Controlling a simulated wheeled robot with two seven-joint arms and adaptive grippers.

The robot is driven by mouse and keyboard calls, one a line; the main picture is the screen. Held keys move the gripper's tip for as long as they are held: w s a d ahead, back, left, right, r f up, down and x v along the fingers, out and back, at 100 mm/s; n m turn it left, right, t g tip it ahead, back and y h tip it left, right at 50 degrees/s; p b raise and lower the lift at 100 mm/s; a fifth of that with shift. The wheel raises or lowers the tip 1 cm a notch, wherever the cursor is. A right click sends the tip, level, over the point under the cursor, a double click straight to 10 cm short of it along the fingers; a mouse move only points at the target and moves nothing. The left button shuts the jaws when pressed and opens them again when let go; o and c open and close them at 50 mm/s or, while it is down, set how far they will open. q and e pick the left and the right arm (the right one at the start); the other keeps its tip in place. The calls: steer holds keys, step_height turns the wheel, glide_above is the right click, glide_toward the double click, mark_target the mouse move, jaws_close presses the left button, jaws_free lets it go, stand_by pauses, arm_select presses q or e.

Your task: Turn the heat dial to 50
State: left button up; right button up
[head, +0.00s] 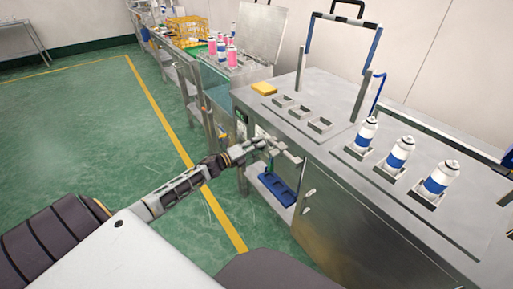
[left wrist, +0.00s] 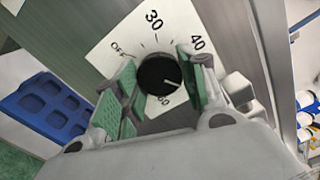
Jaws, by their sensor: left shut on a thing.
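The heat dial (left wrist: 157,74) is a round black knob with a white pointer line, on a white plate marked OFF, 30, 40 and a partly covered number below that looks like 60. The pointer slants to the lower right, past 40. The green-padded fingers of my left gripper (left wrist: 160,82) are shut on the knob, one on each side. The right finger hides part of the scale, and I cannot see a 50. In the head view my left gripper (head: 262,146) reaches the front end of the steel bench; the dial is hidden there. My right gripper is not in view.
A blue tray (head: 277,187) sits below the gripper, and also shows in the left wrist view (left wrist: 44,108). Several white-and-blue cans (head: 400,152) stand in holders on the steel bench (head: 330,150). A yellow block (head: 264,88) lies near the bench corner. Green floor is open at left.

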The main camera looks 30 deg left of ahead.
arm_select(q)
steer(key=shift+d+f, duration=0.1)
steer(key=shift+f, duration=0.05)
steer(key=o, duration=1)
steer(key=shift+v, duration=6.05)
